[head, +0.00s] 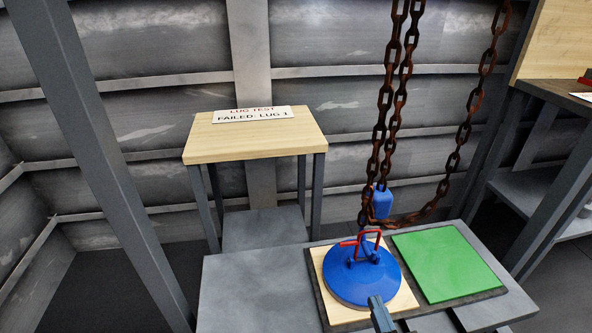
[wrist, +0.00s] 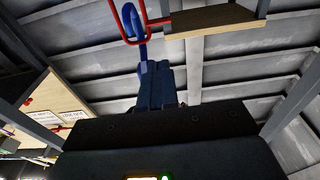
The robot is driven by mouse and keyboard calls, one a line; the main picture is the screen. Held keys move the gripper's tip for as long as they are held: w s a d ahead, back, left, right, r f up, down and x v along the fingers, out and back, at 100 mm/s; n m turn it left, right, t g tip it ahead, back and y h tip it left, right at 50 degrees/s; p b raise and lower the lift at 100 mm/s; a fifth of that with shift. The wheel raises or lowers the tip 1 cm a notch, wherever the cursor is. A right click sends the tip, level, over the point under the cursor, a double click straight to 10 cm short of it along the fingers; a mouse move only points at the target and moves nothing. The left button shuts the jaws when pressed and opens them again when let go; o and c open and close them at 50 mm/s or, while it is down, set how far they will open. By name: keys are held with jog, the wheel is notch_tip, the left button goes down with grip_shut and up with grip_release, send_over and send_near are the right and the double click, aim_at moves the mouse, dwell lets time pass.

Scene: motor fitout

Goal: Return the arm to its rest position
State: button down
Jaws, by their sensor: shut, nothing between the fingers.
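My gripper (head: 377,303) shows at the bottom of the head view, its tip over the front edge of the round blue part. I cannot tell whether it touches. In the wrist view my gripper (wrist: 160,68) has its fingers together and holds nothing. The blue part (head: 345,285) lies on a pale wooden square (head: 408,301) and has red loops (head: 350,243) on top. A blue hook (head: 369,247) meets the loops. The hook (wrist: 130,18) and a red loop (wrist: 115,20) also show at the top of the wrist view.
Rusty chains (head: 385,110) hang behind the part, with a blue block (head: 382,203) among them. A green square (head: 450,262) lies to the right on the grey bench (head: 245,285). A small wooden table (head: 255,140) bears a "FAILED: LUG 1" sign (head: 252,115). Grey posts (head: 105,160) flank the space.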

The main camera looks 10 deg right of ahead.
jog(key=s+r+g, duration=0.1)
jog(key=s+r, duration=0.2)
jog(key=s, duration=0.6)
jog(key=s+r+g, duration=0.1)
jog(key=s+r, duration=0.3)
jog(key=s, duration=0.6)
jog(key=s+r+g, duration=0.1)
jog(key=s+r, duration=0.2)
jog(key=s, duration=0.6)
jog(key=s+r+p, duration=0.2)
jog(key=r+p, duration=0.6)
jog(key=r, duration=0.2)
jog(key=s+r+g+p, duration=0.1)
jog(key=s+r+p, duration=0.1)
jog(key=r+p, duration=0.6)
notch_tip(320, 180, up, 4)
jog(key=shift+a+f, duration=0.2)
